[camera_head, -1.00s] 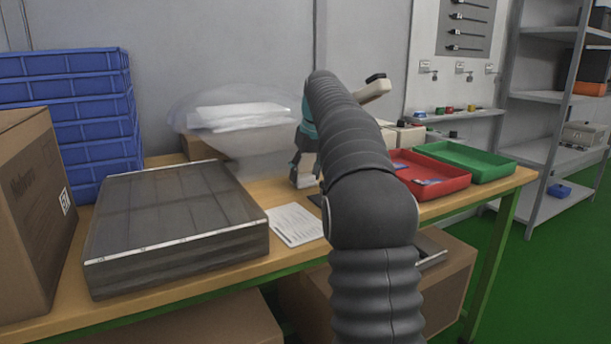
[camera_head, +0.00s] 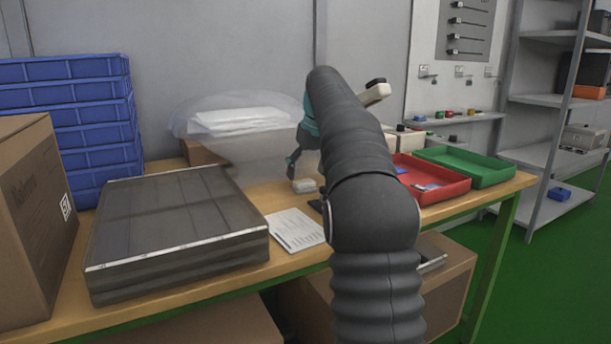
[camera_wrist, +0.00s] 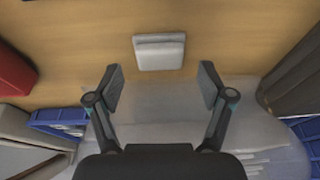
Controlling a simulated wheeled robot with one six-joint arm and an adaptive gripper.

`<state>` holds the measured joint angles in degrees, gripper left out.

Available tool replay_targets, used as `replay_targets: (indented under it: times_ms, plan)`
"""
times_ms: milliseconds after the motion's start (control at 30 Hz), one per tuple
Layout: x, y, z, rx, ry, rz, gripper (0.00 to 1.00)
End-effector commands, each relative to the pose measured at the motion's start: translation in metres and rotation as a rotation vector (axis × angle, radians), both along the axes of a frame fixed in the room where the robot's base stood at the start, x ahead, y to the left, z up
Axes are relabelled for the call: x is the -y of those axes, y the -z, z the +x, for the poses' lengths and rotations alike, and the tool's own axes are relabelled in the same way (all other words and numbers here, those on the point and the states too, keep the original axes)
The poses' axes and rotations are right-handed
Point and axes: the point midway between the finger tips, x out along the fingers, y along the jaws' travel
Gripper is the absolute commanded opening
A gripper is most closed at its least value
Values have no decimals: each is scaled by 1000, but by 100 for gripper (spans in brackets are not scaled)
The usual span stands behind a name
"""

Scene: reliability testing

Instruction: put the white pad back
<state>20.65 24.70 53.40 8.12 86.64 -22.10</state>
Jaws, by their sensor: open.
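The white pad (camera_head: 303,186) lies flat on the wooden workbench (camera_head: 190,281), just beyond the printed sheet. It also shows in the wrist view (camera_wrist: 159,52), near the top centre. My gripper (camera_head: 292,168) is open and empty, raised a little above the bench and apart from the pad. In the wrist view my gripper (camera_wrist: 163,86) has its two fingers spread wide, with the pad ahead of them and bare bench around it. My arm hides part of the bench to the right of the pad.
A printed sheet (camera_head: 293,230) lies in front of the pad. A dark flat case (camera_head: 175,230) sits at left, with blue crates (camera_head: 68,110) behind. Clear plastic wrapping (camera_head: 235,150) bulges behind the gripper. Red (camera_head: 445,190) and green (camera_head: 490,170) trays stand right.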

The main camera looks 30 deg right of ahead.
Motion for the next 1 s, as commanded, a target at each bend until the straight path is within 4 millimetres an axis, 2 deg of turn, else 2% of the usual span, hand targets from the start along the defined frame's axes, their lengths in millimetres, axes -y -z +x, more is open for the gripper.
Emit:
replay_targets:
  times_ms: [33,200,433,633,1000]
  plan:
    - [1,-14,-3,3,0,-1,80]
    - [2,-48,-13,2,1,-1,80]
    - [4,-82,-24,2,1,-1,80]
    - [4,-93,-28,0,1,0,80]
    - [3,-94,-29,1,0,0,80]
